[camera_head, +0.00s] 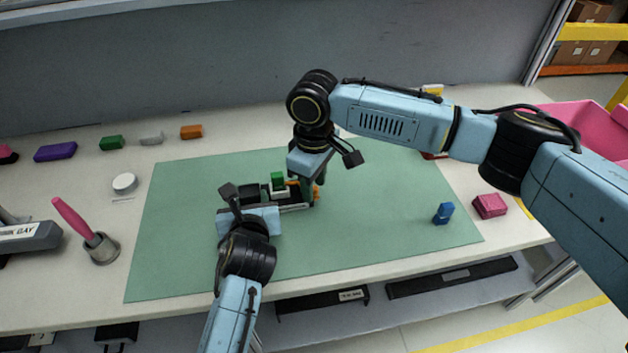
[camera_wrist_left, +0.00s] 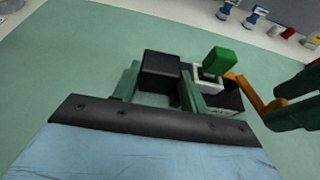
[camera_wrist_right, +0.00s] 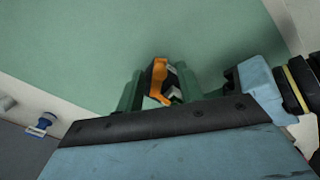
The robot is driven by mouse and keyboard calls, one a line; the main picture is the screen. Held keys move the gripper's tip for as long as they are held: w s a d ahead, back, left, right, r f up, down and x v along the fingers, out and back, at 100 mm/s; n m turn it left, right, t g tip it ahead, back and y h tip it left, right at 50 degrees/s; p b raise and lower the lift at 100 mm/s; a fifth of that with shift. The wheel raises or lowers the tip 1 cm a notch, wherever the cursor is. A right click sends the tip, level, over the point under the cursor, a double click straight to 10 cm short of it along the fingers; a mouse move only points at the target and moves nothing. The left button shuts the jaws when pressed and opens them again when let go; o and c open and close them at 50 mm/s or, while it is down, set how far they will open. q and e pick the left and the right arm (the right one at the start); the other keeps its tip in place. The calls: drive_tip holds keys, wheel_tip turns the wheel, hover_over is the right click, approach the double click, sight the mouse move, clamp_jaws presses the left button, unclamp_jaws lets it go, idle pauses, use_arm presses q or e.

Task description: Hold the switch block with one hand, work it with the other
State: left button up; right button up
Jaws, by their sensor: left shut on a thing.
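The switch block lies on the green mat (camera_head: 180,240), with a black housing (camera_wrist_left: 162,68), a green cap (camera_head: 278,178) on a white frame (camera_wrist_left: 208,84), and an orange lever (camera_wrist_left: 243,92) at its right end. My left gripper (camera_head: 258,200) is shut on the black housing, with one finger on each side in the left wrist view. My right gripper (camera_head: 312,182) is at the lever end. In the right wrist view its fingers stand apart, either side of the orange lever (camera_wrist_right: 157,76). I cannot tell whether they touch it.
A blue piece (camera_head: 443,213) and a pink block (camera_head: 489,206) are to the right. A pink-handled tool stands in a metal cup (camera_head: 101,248) to the left. Purple (camera_head: 55,151), green (camera_head: 111,143) and orange (camera_head: 191,132) blocks line the back. The mat's left part is clear.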

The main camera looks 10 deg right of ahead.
clamp_jaws()
drive_tip(key=shift+w+d+n, duration=0.2)
drive_tip(key=shift+d+n, duration=0.15)
drive_tip(key=shift+n, duration=0.65)
unclamp_jaws()
wheel_tip(320, 180, up, 12)
idle(0.4)
